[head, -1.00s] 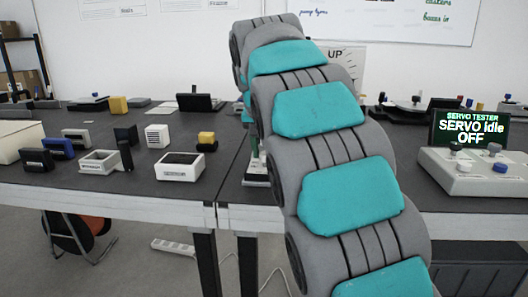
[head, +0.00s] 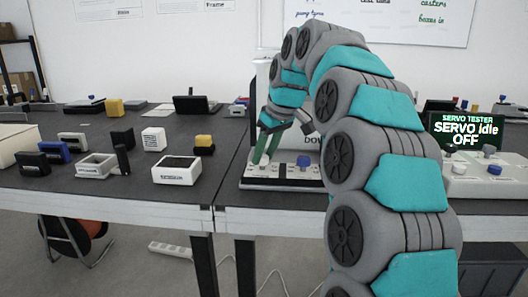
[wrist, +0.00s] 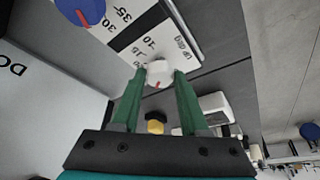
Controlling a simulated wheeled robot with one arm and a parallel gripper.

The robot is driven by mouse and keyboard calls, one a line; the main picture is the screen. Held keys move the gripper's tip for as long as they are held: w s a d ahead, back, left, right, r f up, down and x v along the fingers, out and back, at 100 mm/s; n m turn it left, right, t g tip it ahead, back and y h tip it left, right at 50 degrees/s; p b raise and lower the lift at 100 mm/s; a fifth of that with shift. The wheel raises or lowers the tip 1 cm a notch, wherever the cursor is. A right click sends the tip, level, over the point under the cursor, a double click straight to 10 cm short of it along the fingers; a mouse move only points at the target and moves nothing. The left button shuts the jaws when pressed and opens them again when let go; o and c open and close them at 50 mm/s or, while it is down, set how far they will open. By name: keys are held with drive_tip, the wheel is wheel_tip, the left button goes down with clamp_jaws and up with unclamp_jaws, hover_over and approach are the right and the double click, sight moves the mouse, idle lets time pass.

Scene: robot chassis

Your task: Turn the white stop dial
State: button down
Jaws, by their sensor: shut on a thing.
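The white stop dial (wrist: 158,74) has a red mark and sits on a panel beside a printed degree scale, seen in the wrist view. My gripper (wrist: 157,78) has its two green fingers on either side of the dial, shut on it. In the head view my gripper (head: 264,160) reaches down to the white panel (head: 248,184) near the table's front edge. The dial is hard to make out there between the fingers.
A blue knob (wrist: 82,10) with a red line is on the same panel. A white board (head: 312,143) reading "DOW" stands behind. The servo tester screen (head: 468,131) reads "SERVO idle OFF". Several small boxes and trays (head: 177,171) are on the left table.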

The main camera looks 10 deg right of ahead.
drive_tip(key=shift+w+d+n+g+y+p, duration=0.1)
drive_tip(key=shift+n+g+y+p, duration=0.15)
drive_tip(key=shift+n, duration=0.85)
drive_tip(key=shift+w+d+n+g+y+p, duration=0.15)
drive_tip(key=shift+n+g+y, duration=0.2)
drive_tip(key=shift+n, duration=0.75)
drive_tip(key=shift+s+a, duration=0.1)
drive_tip(key=shift+c, duration=2.1)
unclamp_jaws()
